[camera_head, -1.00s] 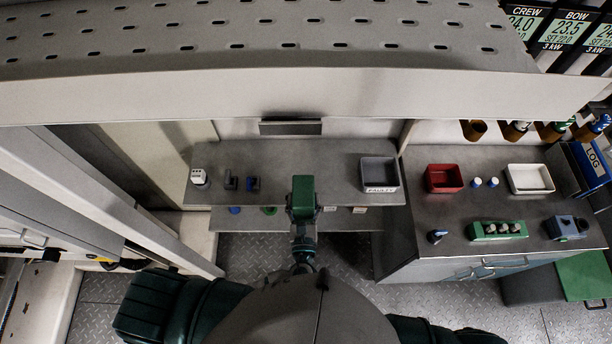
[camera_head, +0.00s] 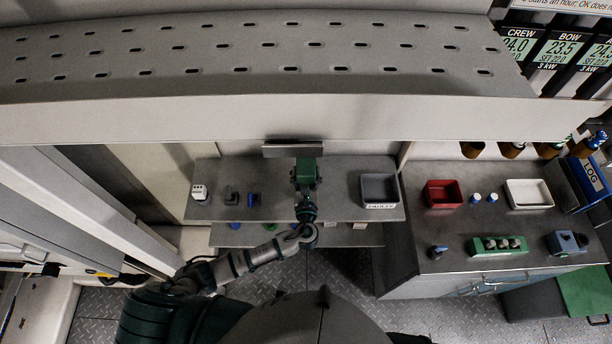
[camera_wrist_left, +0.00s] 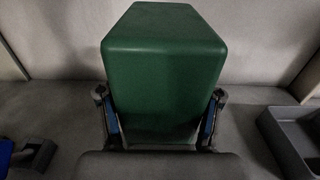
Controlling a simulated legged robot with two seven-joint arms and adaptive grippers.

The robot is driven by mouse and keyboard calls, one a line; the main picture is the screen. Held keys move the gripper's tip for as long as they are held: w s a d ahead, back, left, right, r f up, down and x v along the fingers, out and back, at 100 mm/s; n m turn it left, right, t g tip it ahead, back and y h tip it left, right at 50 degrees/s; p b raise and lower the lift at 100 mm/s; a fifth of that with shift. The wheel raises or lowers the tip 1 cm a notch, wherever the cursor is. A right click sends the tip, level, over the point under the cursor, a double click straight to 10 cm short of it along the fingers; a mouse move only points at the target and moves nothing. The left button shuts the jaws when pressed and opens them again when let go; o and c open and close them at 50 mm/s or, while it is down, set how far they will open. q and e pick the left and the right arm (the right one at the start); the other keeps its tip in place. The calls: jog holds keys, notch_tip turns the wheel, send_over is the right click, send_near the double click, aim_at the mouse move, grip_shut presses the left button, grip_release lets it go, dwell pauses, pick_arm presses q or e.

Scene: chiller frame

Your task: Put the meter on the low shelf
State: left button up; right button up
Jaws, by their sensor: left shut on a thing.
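A green box-shaped thing (camera_head: 308,170), which I take to be the meter, is in my left gripper (camera_head: 306,186), held over the upper shelf (camera_head: 345,200). I cannot tell whether it touches that shelf. In the left wrist view the green meter (camera_wrist_left: 165,75) sits upright between the two blue-padded fingers (camera_wrist_left: 160,122), and its far side is hidden. The low shelf (camera_head: 222,240) is below and nearer to me, partly hidden by the upper shelf and my left arm. My right gripper is out of view.
On the upper shelf stand a white device (camera_head: 200,194), small dark and blue pieces (camera_head: 252,199) and a grey bin (camera_head: 379,190) labelled FAULTY. Small blue and green items lie on the low shelf. A perforated overhead panel (camera_head: 250,118) hangs above. A bench (camera_head: 440,225) stands right.

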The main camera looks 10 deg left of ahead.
pick_arm(q)
jog(key=shift+f+p, duration=0.4)
jog(key=shift+f, duration=0.45)
jog(key=shift+s, duration=0.1)
jog(key=o, duration=1.7)
jog(key=shift+f, duration=0.15)
